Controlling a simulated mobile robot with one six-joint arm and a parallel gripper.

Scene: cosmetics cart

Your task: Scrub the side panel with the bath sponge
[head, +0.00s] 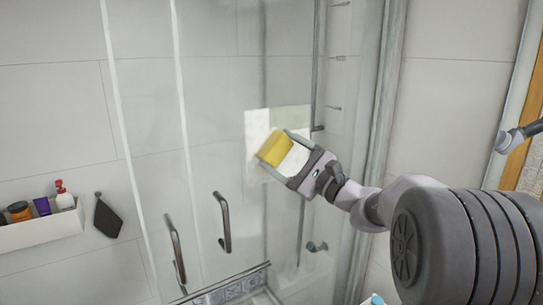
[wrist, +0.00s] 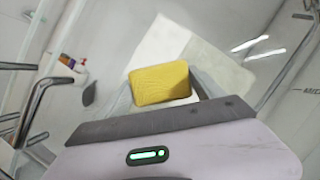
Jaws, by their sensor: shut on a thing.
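The yellow bath sponge (head: 275,148) is between the fingers of my gripper (head: 284,158), which is shut on it. The sponge also shows in the wrist view (wrist: 160,84), held at the far end of my gripper (wrist: 163,100). The side panel (head: 225,100) is a clear glass shower panel. A pale whitish patch (head: 258,122) shows on it behind the sponge, and the wrist view shows the patch (wrist: 160,45) beyond the sponge. The sponge overlaps part of the patch in the head view; I cannot tell whether it touches the glass.
Two metal handles (head: 224,222) stand out from the glass at lower middle. A white shelf (head: 42,232) with several bottles is at the left, with a dark hanging cloth (head: 107,216) beside it. A vertical metal frame (head: 383,100) stands right of the panel.

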